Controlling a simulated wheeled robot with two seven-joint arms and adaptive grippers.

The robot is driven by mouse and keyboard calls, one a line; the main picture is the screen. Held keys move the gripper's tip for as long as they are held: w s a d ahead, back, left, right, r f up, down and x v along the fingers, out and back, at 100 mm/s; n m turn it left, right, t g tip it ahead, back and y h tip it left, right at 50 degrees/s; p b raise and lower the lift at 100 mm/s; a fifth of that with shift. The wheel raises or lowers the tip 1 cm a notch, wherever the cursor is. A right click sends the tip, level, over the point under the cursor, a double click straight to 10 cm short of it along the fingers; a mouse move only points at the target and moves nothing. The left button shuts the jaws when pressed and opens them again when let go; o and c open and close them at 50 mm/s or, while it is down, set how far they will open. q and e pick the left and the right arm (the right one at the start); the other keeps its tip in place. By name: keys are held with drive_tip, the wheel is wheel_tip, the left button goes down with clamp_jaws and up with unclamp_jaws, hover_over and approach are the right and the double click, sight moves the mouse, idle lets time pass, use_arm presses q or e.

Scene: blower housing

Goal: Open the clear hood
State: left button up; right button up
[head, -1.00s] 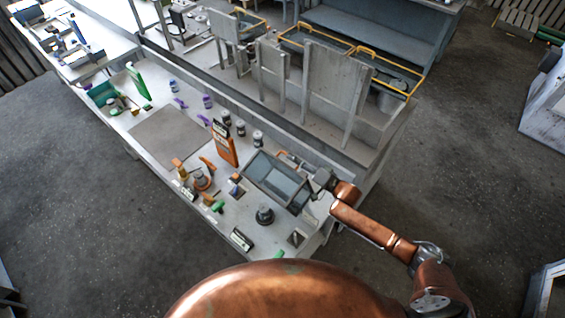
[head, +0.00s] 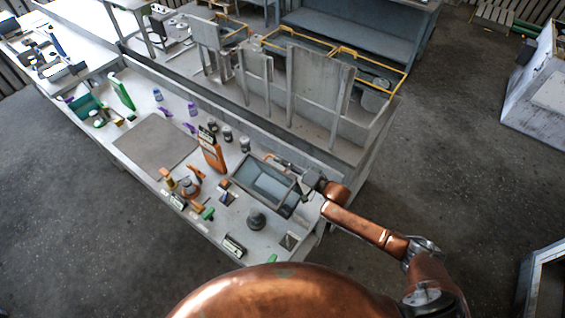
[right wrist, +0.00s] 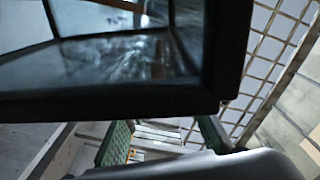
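The clear hood (head: 264,181), a dark frame with see-through panes, is on the right part of the workbench. In the right wrist view its dark frame and panes (right wrist: 115,60) fill the upper left, very close. My right gripper (head: 303,187) is at the hood's right side in the head view. In the right wrist view its two green-padded fingers (right wrist: 163,138) stand apart, with the frame's lower edge across their tips. Whether they touch the frame is unclear. The hood looks slightly tilted, but I cannot tell how far it is open. My left gripper is out of view.
An orange device (head: 211,152) stands left of the hood, and a dark round knob-like part (head: 256,219) is in front of it. Several small bottles line the back of the bench (head: 232,209). A grey mat (head: 156,143) lies farther left. Upright grey panels (head: 318,85) stand behind.

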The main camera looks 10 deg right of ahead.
drive_tip(key=v, duration=1.2)
